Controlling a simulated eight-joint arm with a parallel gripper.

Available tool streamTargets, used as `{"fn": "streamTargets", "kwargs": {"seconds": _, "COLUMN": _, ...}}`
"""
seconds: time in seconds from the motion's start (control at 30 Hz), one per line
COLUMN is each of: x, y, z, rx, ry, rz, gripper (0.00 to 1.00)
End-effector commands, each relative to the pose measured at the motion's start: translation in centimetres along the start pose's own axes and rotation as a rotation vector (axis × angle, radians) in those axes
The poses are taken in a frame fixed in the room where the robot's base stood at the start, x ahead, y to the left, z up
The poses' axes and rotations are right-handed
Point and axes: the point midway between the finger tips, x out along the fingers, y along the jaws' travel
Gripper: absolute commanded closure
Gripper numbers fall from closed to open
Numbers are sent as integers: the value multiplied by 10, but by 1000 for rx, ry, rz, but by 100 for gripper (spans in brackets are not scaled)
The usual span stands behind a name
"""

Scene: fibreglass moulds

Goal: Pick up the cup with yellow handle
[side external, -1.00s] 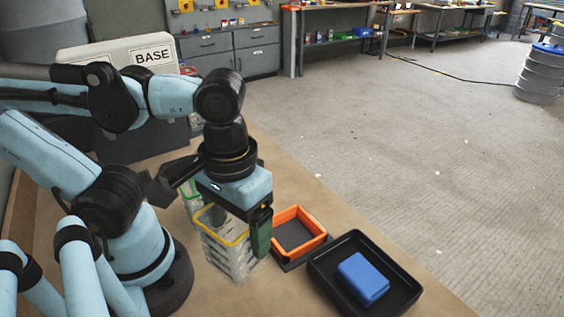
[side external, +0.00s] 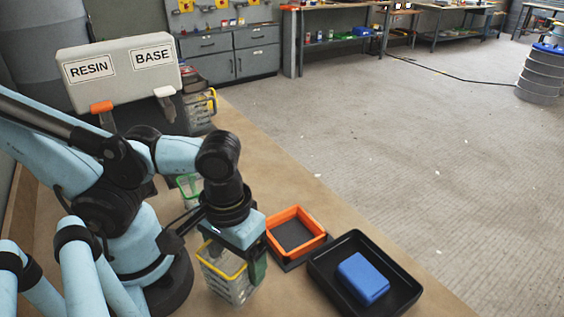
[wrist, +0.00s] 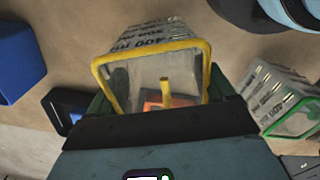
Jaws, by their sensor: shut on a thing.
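A clear cup with a yellow rim (side external: 228,282) and dark printed markings is between the jaws of my gripper (side external: 236,256), in front of my arm base. In the wrist view the cup (wrist: 152,48) fills the space between the dark green fingers of my gripper (wrist: 160,98), which are shut on it. A yellow strip crosses inside the cup opening. I cannot tell whether the cup's bottom touches the table. Another yellow-trimmed cup (side external: 201,108) stands at the dispenser's right end, at the back.
A green-rimmed cup (side external: 188,186) stands behind my gripper; it shows at the right in the wrist view (wrist: 288,100). An orange frame (side external: 297,228) sits right of my gripper. The RESIN/BASE dispenser (side external: 118,70) stands at the back left.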

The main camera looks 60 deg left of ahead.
Motion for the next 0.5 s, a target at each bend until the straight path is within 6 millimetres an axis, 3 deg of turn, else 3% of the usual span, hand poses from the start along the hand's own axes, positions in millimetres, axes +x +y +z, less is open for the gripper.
{"fn": "streamTargets", "kwargs": {"seconds": 0.2, "x": 12, "y": 0, "z": 0, "rx": 0, "ry": 0, "rz": 0, "gripper": 48}}
{"fn": "streamTargets", "kwargs": {"seconds": 0.5, "x": 13, "y": -1, "z": 0, "rx": 0, "ry": 0, "rz": 0, "gripper": 48}}
